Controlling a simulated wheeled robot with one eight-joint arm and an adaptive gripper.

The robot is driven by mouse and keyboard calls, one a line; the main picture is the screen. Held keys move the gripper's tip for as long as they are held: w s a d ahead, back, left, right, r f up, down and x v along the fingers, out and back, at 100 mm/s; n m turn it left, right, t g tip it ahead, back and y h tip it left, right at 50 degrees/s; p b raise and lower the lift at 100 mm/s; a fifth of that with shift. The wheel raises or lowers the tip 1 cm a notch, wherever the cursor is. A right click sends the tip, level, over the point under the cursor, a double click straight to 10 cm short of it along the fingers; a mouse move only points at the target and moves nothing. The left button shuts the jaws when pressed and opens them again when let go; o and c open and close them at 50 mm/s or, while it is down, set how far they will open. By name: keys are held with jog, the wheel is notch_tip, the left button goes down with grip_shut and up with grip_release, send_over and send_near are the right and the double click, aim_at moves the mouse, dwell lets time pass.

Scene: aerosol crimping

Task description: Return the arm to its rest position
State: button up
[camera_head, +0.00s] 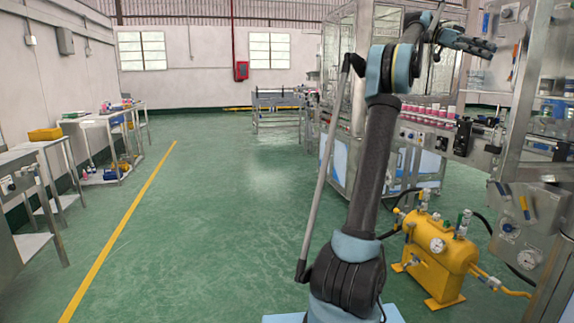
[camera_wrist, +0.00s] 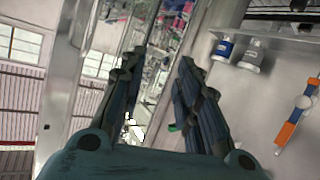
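My arm rises from the lower middle of the head view and bends at an elbow near the top. My gripper (camera_head: 482,45) is at the upper right, pointing right, in front of the metal-framed machine. The wrist view shows its two dark fingers standing apart around my gripper's empty gap (camera_wrist: 157,65). It is open and holds nothing. Behind the gap, the wrist view shows shiny machine panels and a blurred mix of coloured items.
A yellow tank (camera_head: 440,258) with gauges stands on the floor at right. A row of red-and-white cans (camera_head: 430,110) lines the machine (camera_head: 345,100). Side tables (camera_head: 100,118) stand along the left wall. The green floor (camera_head: 215,215) between is clear.

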jog(key=s+a+f+n+t+y, duration=0.15)
jog(key=a+f+n+t, duration=0.4)
jog(key=a+f, duration=0.75)
jog(key=s+a+f+n+t, duration=0.25)
jog(key=a+f+n, duration=0.7)
jog(key=a, duration=0.85)
jog(key=s+a+f+n+t+y, duration=0.2)
jog(key=s+a+f+n, duration=0.2)
jog(key=a+f, duration=0.4)
jog(key=s+a+f+n+t+y, duration=0.2)
jog(key=s+a+f+n, duration=0.2)
jog(key=f, duration=1.2)
jog(key=s+a+f+n+t+y, duration=0.2)
jog(key=s+a+f+n, duration=0.2)
jog(key=s+a+f, duration=0.4)
jog(key=a+f, duration=0.4)
jog(key=a, duration=0.2)
jog(key=shift+s+a+f+n, duration=0.25)
jog(key=shift+f+n, duration=0.05)
jog(key=shift+d+y, duration=0.15)
jog(key=shift+y, duration=0.1)
